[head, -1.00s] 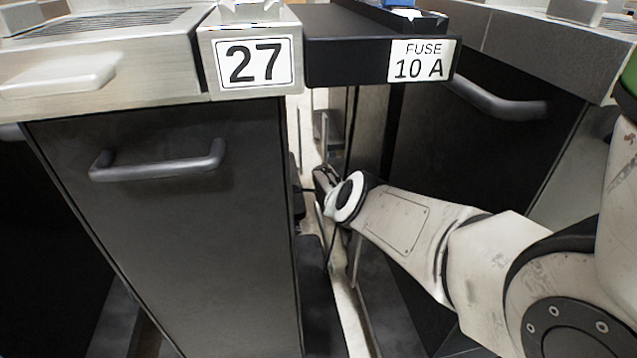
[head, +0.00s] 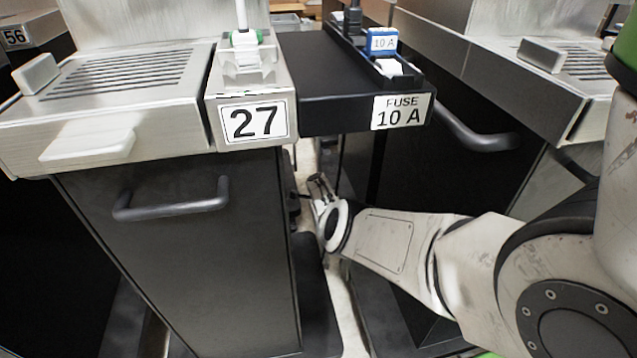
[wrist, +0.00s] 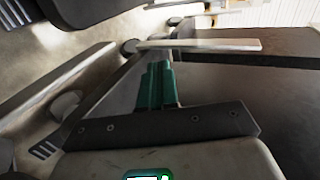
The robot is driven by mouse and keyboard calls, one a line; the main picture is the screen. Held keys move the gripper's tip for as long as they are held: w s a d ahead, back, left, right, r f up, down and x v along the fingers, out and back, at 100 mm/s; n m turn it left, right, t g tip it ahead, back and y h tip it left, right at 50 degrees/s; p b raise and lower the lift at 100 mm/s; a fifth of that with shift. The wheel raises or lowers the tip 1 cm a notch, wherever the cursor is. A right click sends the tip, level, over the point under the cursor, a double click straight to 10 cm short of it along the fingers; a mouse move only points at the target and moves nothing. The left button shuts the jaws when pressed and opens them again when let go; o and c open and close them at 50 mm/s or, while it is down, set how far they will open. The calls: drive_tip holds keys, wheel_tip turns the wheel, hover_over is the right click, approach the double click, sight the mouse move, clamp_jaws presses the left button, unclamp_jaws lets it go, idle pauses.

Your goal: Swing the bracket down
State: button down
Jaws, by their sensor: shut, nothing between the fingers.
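My gripper (head: 318,188) is in the gap between the two dark cabinets, below the black shelf (head: 318,122) labelled FUSE 10 A. In the wrist view its green-padded fingers (wrist: 157,68) are together and hold nothing. A pale flat bar (wrist: 205,45), which looks like the bracket, lies across the picture just beyond the fingertips. I cannot tell whether they touch it. A dark flat surface (wrist: 245,85) fills the right of the wrist view. In the head view I cannot make out the bracket clearly; the shelf and my gripper cover much of the gap.
The cabinet with handle (head: 172,206) stands close on the left of the gap. Another handle (head: 475,130) juts out on the right. The number 27 holder (head: 253,122) adjoins the shelf. A blue 10 A box (head: 383,41) sits in the black tray (head: 405,79).

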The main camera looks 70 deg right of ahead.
drive_tip(key=p+v, duration=0.5)
drive_tip(key=v, duration=0.1)
drive_tip(key=shift+p, duration=0.35)
idle(0.6)
